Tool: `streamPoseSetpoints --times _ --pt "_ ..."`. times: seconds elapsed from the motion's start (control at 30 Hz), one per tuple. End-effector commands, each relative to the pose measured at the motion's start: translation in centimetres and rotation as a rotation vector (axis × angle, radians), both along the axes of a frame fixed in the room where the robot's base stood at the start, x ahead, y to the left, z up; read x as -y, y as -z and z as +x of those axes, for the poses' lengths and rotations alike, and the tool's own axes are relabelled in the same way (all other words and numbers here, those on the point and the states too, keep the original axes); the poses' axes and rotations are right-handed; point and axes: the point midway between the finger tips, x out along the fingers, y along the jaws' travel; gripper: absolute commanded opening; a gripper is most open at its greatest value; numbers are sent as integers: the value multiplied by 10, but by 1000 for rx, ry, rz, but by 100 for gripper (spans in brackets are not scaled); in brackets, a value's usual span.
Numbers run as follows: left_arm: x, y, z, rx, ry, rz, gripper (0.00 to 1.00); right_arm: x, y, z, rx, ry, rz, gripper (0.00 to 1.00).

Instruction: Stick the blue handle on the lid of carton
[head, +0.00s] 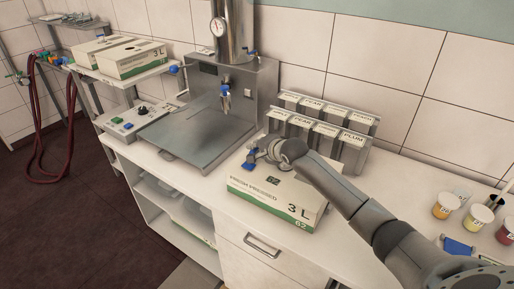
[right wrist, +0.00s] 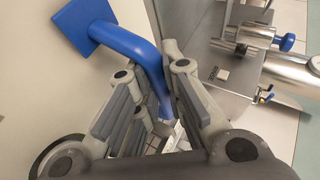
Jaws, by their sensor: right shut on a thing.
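The white and green "fresh pressed 3 L" carton (head: 270,207) lies on the counter in the head view. My right gripper (head: 262,154) is over its back left part. It is shut on the blue handle (head: 249,166), which shows beside the fingers. In the right wrist view the right gripper (right wrist: 150,68) grips the bent bar of the blue handle (right wrist: 137,46). The handle's square foot (right wrist: 84,25) is close to a pale surface. I cannot tell whether it touches it. My left gripper is not in view.
A steel filling machine (head: 262,90) with a flat metal plate (head: 190,135) stands behind left. A rack of labelled fruit tags (head: 325,125) is behind the carton. Small cups (head: 445,205) stand at the right. Two more cartons (head: 130,60) sit on a shelf at the back left.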

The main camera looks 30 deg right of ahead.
Motion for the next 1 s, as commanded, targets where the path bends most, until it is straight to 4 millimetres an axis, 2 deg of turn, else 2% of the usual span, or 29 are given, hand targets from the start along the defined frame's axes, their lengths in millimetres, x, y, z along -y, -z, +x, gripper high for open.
streamPoseSetpoints --times 1.0 --pt "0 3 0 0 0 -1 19 0 14 -1 -5 0 0 0"
